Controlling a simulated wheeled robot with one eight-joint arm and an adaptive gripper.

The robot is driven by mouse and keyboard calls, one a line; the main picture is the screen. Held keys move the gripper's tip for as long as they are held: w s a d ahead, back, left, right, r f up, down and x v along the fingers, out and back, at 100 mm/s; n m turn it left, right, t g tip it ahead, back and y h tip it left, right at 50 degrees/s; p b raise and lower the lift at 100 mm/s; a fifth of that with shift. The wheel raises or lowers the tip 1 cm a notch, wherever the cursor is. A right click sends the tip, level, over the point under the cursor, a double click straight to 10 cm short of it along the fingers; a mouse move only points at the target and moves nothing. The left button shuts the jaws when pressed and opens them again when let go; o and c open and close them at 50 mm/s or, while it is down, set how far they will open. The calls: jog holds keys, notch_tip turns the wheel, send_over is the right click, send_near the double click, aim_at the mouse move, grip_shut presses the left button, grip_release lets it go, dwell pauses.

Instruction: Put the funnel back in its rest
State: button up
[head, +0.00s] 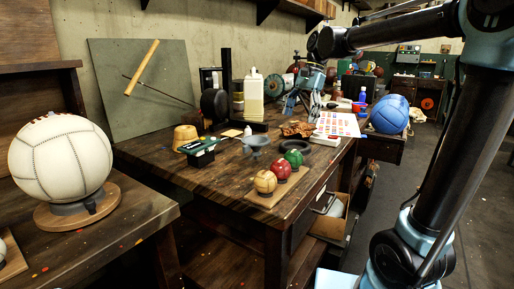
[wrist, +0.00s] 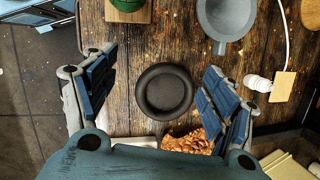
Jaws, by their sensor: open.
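The grey funnel (head: 256,142) is on the workbench, wide mouth up, left of a dark round ring. In the wrist view the funnel (wrist: 226,19) is at the top right, with a short tab on its rim. The dark ring (wrist: 165,72), which looks like the rest, lies flat on the wood; it also shows in the head view (head: 296,146). Its centre looks empty. My gripper (wrist: 158,95) is open, its blue fingers on either side of the ring in the picture, holding nothing. In the head view my gripper (head: 300,101) is above the back of the bench.
Yellow, red and green balls (head: 278,170) stand on a board at the bench front, near the ring. A crumpled brown cloth (head: 296,129), printed sheet (head: 337,124) and blue ball (head: 391,114) are behind. A small green-and-black box (head: 199,150) is left of the funnel.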

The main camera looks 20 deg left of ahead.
jog(key=m+g, duration=0.1)
send_near(262, 140)
notch_tip(262, 140, up, 3)
jog(key=x, duration=1.1)
jog(key=shift+w+d+f, duration=0.1)
jog(key=shift+w+d, duration=0.05)
jog(key=shift+w, duration=0.05)
jog(key=shift+s+x, duration=0.1)
jog(key=shift+x, duration=1.3)
jog(key=shift+s+x, duration=0.15)
jog(key=shift+x, duration=1.25)
jog(key=c, duration=0.9)
jog(key=shift+c, duration=0.7)
